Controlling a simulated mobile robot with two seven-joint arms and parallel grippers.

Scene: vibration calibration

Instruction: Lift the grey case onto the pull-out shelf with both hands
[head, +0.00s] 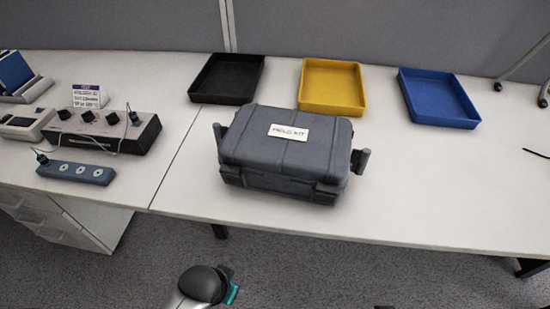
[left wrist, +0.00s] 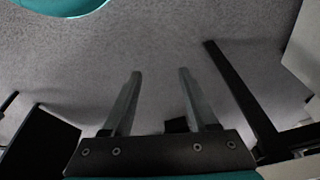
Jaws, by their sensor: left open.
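The grey case (head: 285,155) stands closed on the white table, near its front edge. A white "FIELD KIT" label (head: 289,132) is on its lid. It has a handle on the left side (head: 219,131) and one on the right side (head: 360,160). My left gripper (left wrist: 160,74) shows in the left wrist view, its two fingers apart with nothing between them. Carpet lies beyond the fingers. The case does not show in that view. I cannot make out the pull-out shelf in either view.
Black (head: 226,79), yellow (head: 332,87) and blue (head: 438,98) trays stand behind the case. A black control box (head: 103,131) and a socket strip (head: 75,169) are at left. A dark table leg (left wrist: 243,95) is near my left gripper.

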